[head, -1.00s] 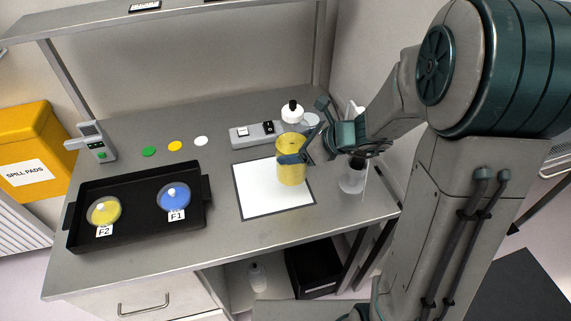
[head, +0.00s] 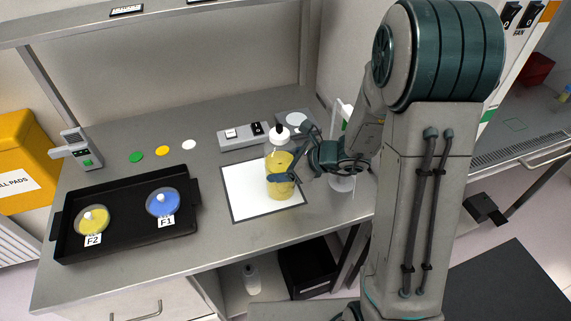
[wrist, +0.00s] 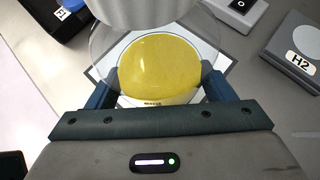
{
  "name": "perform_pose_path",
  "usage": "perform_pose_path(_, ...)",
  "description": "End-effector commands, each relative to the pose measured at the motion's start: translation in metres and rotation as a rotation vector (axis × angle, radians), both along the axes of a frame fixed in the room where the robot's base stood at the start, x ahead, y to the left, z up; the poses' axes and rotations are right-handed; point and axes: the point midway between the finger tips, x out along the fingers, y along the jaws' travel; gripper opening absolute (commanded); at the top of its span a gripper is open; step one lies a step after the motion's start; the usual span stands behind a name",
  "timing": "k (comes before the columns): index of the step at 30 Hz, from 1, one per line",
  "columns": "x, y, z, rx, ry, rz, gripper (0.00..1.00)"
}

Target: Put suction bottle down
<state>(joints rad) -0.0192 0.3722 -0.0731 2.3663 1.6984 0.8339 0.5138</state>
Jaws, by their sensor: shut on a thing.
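The suction bottle (head: 280,172) holds yellow liquid and has a white cap with a black top. It is upright over the white mat with a dark border (head: 240,200) on the bench. My gripper (head: 283,174) is shut on the bottle, its fingers on either side of the body. In the wrist view the bottle (wrist: 160,68) fills the space between the fingers, with the mat behind it. I cannot tell whether its base touches the mat.
A switch box (head: 243,135) is behind the mat. A clear container (head: 342,183) stands right of my gripper. The mat's left part is clear.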

Motion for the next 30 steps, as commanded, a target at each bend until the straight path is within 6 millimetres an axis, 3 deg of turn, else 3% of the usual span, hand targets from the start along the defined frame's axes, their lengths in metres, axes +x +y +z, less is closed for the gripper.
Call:
perform_pose_path(1,0.001,0.000,-0.002,0.002,-0.003,0.000,0.35)
perform_pose_path(2,0.000,0.000,-0.003,0.000,0.000,0.000,0.78)
perform_pose_path(4,0.000,0.000,-0.002,0.000,0.000,0.000,0.97)
perform_pose_path(16,0.000,0.000,0.004,0.000,0.001,-0.001,0.97)
perform_pose_path(30,-0.034,-0.064,0.055,-0.001,-0.004,-0.004,0.97)
